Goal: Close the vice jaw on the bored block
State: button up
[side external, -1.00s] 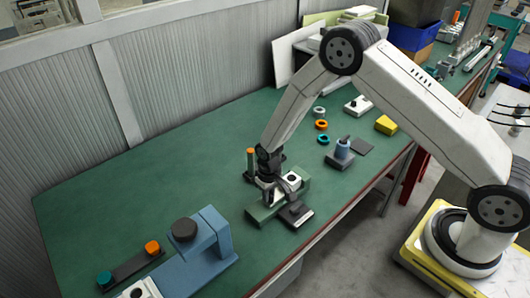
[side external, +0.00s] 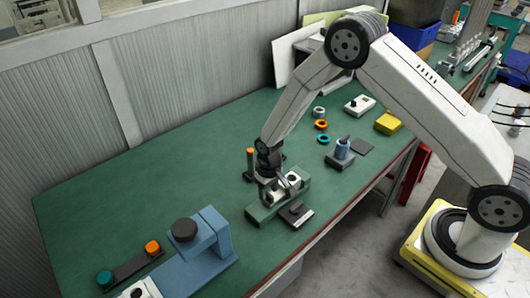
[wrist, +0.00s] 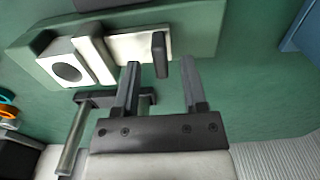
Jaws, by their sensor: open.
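The vice has a green base (side external: 262,213), which shows at the top of the wrist view (wrist: 205,35). The pale block with a round bore (wrist: 66,68) sits at the left of the base in the wrist view. A pale upright plate (wrist: 96,54) stands right beside it. Right of the plate is a pale slab (wrist: 135,44) with a dark upright piece (wrist: 160,50) at its end. My gripper (wrist: 160,64) is open and empty, its fingertips near the dark piece. In the side view my gripper is over the vice and hides part of it.
An orange-topped post (side external: 250,165) stands behind the vice. A dark-and-pale flat piece (side external: 296,214) lies in front of it. A blue fixture (side external: 213,250) stands at the lower left. Orange (side external: 321,125) and teal (side external: 322,139) rings lie to the right.

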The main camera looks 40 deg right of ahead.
aim_at(270, 194)
jog(key=shift+r, duration=3.05)
jog(key=shift+s+d+r, duration=0.15)
jog(key=shift+s+r, duration=0.1)
jog(key=shift+r, duration=0.3)
jog(key=s+d+r+t, duration=0.1)
jog(key=s+d+r, duration=0.1)
jog(key=s+r, duration=0.4)
jog(key=s+d+r+t, duration=0.1)
jog(key=s+d+r, duration=0.1)
jog(key=s+r, duration=0.5)
jog(key=shift+s+d+t, duration=0.3)
jog(key=shift+s+d, duration=0.1)
jog(key=shift+s, duration=1.35)
jog(key=shift+o, duration=0.2)
